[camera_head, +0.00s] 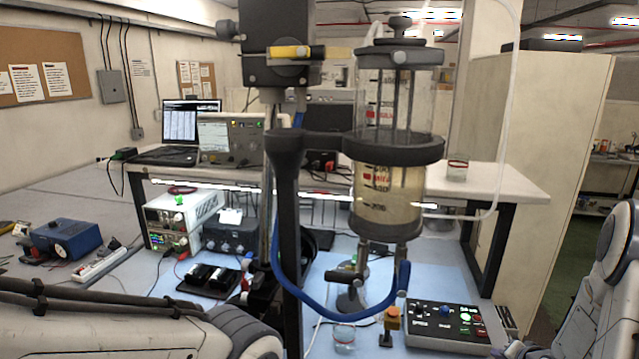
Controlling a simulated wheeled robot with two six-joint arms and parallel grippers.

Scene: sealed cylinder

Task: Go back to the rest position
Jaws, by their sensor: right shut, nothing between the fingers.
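The sealed glass cylinder (385,190) stands upright in the middle, held by a black ring and stand, with pale yellow liquid inside and red markings on its wall. My right gripper (515,350) shows only as a small dark part at the bottom edge, beside the control box, apart from the cylinder. It is shut and holds nothing; most of it is cut off. My left arm comes in along the bottom left, and its gripper is out of the picture.
A small glass (344,337) is at the front. A blue tube (330,312) loops below the cylinder. A blue device (66,238) and power supply (172,222) stand left.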

